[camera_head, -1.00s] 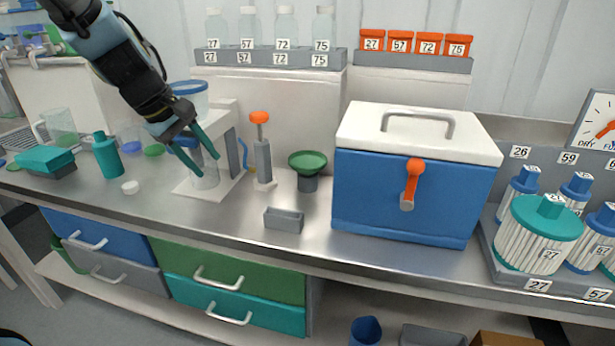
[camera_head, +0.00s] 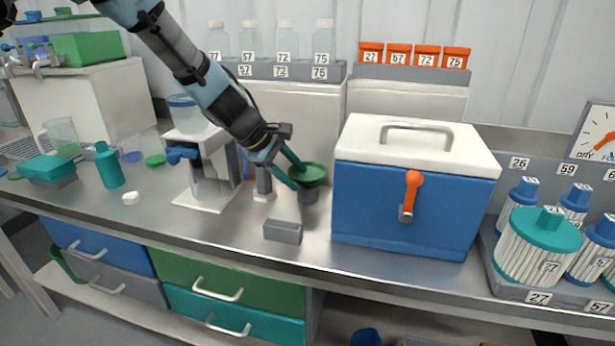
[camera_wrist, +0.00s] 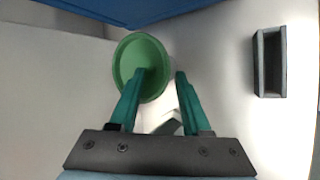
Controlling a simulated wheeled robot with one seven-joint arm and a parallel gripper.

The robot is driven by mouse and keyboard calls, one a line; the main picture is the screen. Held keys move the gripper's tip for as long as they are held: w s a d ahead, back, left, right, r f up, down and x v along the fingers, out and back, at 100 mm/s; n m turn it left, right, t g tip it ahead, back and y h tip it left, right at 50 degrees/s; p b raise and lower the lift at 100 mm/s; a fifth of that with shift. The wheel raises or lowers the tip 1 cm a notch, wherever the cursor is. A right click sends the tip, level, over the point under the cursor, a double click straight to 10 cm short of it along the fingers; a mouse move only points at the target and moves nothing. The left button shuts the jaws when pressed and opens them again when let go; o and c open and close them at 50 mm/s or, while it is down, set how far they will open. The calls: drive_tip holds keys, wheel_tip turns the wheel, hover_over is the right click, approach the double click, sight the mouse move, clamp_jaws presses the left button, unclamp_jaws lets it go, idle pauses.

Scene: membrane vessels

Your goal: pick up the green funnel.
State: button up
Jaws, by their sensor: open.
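The green funnel (camera_head: 314,172) sits on a grey holder (camera_head: 309,194) on the bench, just left of the blue cool box. In the wrist view its round green mouth (camera_wrist: 140,66) lies ahead of my gripper, mostly to the left. My gripper (camera_head: 298,175) has green fingers and is at the funnel's left side. In the wrist view my gripper (camera_wrist: 160,76) is open, with the left fingertip overlapping the funnel's rim and the right fingertip beside it. I cannot tell whether the left finger touches the funnel. The funnel's stem is hidden.
The blue cool box (camera_head: 412,205) with a white lid stands close on the right. A small grey tray (camera_head: 283,232) lies in front. A white stand (camera_head: 205,185) is to the left. Numbered bottles and orange jars line the back shelf.

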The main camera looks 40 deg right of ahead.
drive_tip(key=shift+x, duration=1)
clamp_jaws()
drive_tip(key=shift+a+f, duration=0.1)
idle(0.6)
